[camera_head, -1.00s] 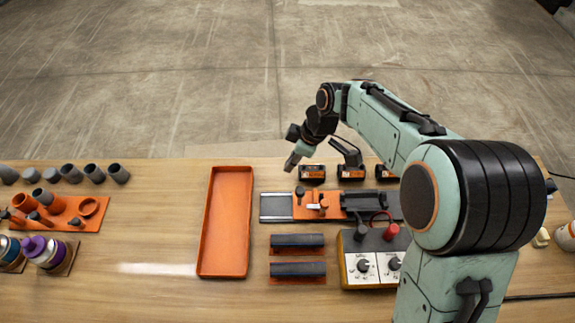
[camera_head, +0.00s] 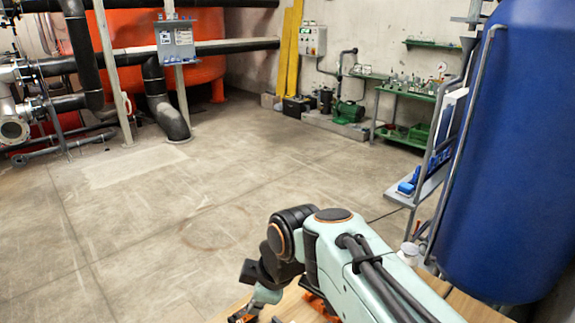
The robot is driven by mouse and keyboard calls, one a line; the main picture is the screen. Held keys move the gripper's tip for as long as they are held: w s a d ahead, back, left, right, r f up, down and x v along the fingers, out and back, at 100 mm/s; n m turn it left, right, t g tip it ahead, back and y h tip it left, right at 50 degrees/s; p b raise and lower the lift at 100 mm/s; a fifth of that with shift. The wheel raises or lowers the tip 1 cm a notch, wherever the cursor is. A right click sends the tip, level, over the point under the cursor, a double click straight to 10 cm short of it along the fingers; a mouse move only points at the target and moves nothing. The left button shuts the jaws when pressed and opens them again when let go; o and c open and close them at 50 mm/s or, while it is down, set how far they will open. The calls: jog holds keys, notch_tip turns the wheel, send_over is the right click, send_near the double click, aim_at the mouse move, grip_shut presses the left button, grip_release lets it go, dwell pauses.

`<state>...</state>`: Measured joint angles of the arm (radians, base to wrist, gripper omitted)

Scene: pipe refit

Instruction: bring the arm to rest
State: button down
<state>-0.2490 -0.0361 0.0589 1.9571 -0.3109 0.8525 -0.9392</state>
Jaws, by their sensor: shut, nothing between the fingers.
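My arm comes in from the bottom right, its pale green forearm and dark wrist joints reaching left over the table. My gripper (camera_head: 252,305) is low in the picture, near the bottom edge, pointing down. It is shut and holds nothing that I can see. Its fingertips are small and hard to make out against the dark and orange items there.
A strip of wooden table (camera_head: 292,306) shows below my arm. Bare concrete floor (camera_head: 150,225) lies beyond. A large blue tank (camera_head: 510,150) and a shelf rack stand at right. Black pipes (camera_head: 165,100), a red-orange tank (camera_head: 150,55) and green equipment (camera_head: 348,112) are at the back.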

jog(key=s+d+m+h, duration=0.2)
jog(key=s+d+m, duration=0.45)
jog(key=d, duration=0.35)
jog(key=s+d+f+m+g, duration=0.3)
jog(key=s+f+m, duration=0.3)
jog(key=s+m, duration=0.3)
jog(key=s+d, duration=0.1)
jog(key=s, duration=0.2)
jog(key=shift+f+m+h, duration=0.25)
jog(key=shift+m+h, duration=0.05)
jog(key=shift+m, duration=0.05)
jog(key=c, duration=1.8)
grip_release()
jog(key=shift+d, duration=0.1)
